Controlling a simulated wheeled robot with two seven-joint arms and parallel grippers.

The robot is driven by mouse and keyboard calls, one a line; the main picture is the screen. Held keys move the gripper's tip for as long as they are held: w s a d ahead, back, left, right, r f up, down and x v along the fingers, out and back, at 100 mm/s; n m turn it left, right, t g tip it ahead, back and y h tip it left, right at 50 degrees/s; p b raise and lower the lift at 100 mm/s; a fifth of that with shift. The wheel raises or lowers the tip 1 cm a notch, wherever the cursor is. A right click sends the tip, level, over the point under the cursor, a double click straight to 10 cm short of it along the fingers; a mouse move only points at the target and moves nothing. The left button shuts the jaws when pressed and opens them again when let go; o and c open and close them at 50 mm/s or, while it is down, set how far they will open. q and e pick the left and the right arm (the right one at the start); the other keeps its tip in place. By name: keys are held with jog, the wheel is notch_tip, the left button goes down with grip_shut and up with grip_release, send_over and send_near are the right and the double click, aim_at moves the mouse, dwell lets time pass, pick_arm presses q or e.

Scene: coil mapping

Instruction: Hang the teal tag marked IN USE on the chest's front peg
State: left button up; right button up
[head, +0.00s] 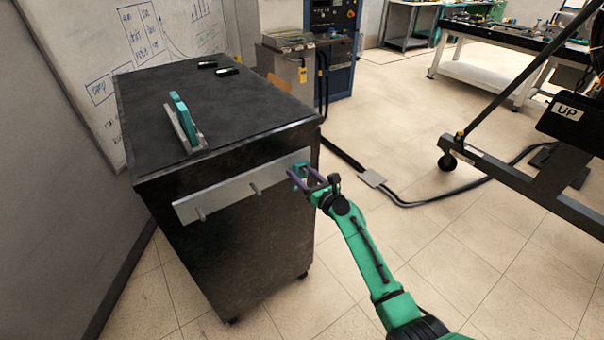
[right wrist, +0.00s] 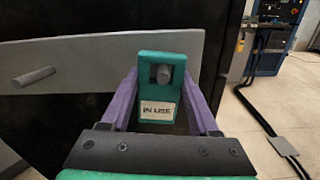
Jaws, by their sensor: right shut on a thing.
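The black chest (head: 230,235) stands at left with a pale grey rail (head: 228,190) across its front. Bare pegs stick out at the rail's left (head: 200,214) and middle (head: 255,190). My right gripper (head: 303,176) is at the rail's right end, its purple fingers on both sides of the teal tag (right wrist: 150,66). The tag is upright and its label reads IN USE (right wrist: 158,110). A grey peg's end (right wrist: 163,75) shows inside the tag's hole; how far it passes through, I cannot tell. My left gripper is out of view.
On the chest top are a teal and grey upright piece (head: 184,122) and two small dark items (head: 228,71). A whiteboard (head: 140,50) is behind at left. A cable (head: 400,203) lies on the floor at right. A dark wheeled frame (head: 510,180) stands further right.

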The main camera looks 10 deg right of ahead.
jog(key=shift+f, duration=0.1)
dwell(0.3)
jog(key=o, duration=1.5)
jog(key=shift+c, duration=0.2)
jog(key=shift+p+v, duration=0.6)
jog(key=shift+v, duration=0.65)
jog(key=p+v, duration=0.1)
jog(key=v, duration=0.3)
jog(key=shift+s+d, duration=0.15)
jog(key=shift+s, duration=0.05)
